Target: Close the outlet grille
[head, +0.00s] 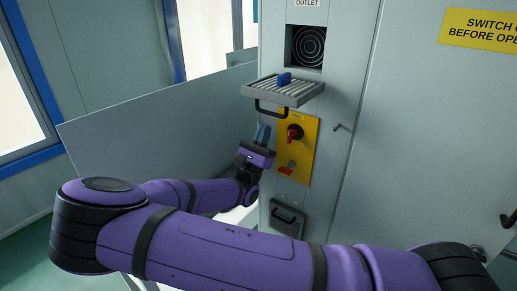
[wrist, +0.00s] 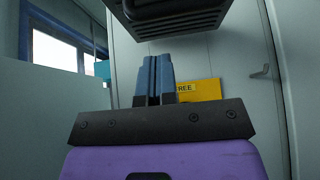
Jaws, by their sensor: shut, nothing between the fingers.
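The outlet grille (head: 284,91) is a grey slatted flap below the OUTLET label in the head view. It is folded down and stands out roughly level from the cabinet, leaving the dark round fan opening (head: 308,46) uncovered. A black handle (head: 270,108) hangs at its front edge, and a small blue piece (head: 284,79) is on its upper side. My gripper (head: 262,133) is shut and empty, below the grille and apart from it. In the wrist view, my blue fingers (wrist: 154,78) are together and point up, with the grille's dark underside (wrist: 185,22) above them.
A yellow panel (head: 298,150) with a red and black knob (head: 294,133) and a red lever (head: 286,170) is right of my gripper. A lower closed grille (head: 287,218) has a black handle. A grey open door panel (head: 150,130) stands at the left.

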